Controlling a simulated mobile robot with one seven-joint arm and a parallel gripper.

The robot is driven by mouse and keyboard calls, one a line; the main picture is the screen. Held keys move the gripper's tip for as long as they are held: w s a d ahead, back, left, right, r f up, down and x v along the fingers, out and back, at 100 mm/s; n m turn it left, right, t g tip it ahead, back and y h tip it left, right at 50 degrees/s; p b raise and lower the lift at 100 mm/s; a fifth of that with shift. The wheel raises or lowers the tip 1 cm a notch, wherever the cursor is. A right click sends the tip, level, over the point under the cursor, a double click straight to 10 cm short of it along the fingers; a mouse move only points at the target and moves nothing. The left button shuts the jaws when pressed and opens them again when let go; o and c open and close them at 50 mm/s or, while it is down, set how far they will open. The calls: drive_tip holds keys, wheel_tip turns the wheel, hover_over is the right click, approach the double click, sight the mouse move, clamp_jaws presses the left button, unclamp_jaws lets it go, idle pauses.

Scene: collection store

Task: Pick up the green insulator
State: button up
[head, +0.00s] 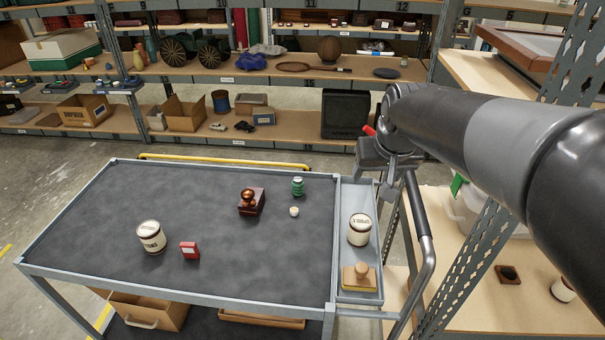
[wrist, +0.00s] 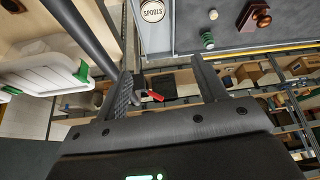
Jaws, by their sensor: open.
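The green insulator (head: 298,186) stands upright on the dark cart top (head: 150,195), near its far right corner. It also shows in the wrist view (wrist: 207,41), beyond the fingers and to the right. My gripper (head: 380,158) is beside the far right corner of the cart, to the right of the insulator and apart from it. In the wrist view the two fingers of my gripper (wrist: 166,80) are spread, with nothing held between them.
A small pale knob (head: 294,211) and a brown stamp-like object (head: 250,202) stand close to the insulator. A labelled jar (head: 151,237) and a red box (head: 190,250) are further left. The side tray (head: 360,298) holds another jar (head: 359,230) and a wooden-handled stamp (head: 360,276). Shelving (head: 455,250) stands at right.

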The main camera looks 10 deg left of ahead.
drive_tip(key=w+a+f, duration=0.3)
drive_tip(key=w+a, duration=0.2)
drive_tip(key=w, duration=0.4)
drive_tip(key=n+g, duration=0.1)
drive_tip(key=n, duration=0.2)
approach(298, 180)
drive_tip(key=f, duration=0.2)
drive_tip(key=shift+y, duration=0.4)
drive_tip(key=x, duration=0.5)
drive_tip(key=shift+w, duration=0.4)
drive_tip(key=shift+d+x, duration=0.1)
drive_tip(key=shift+x, duration=1.35)
drive_tip(key=shift+d+x, duration=0.15)
drive_tip(key=shift+x, duration=1.3)
drive_tip(key=shift+c, duration=0.4)
drive_tip(key=c, duration=1.1)
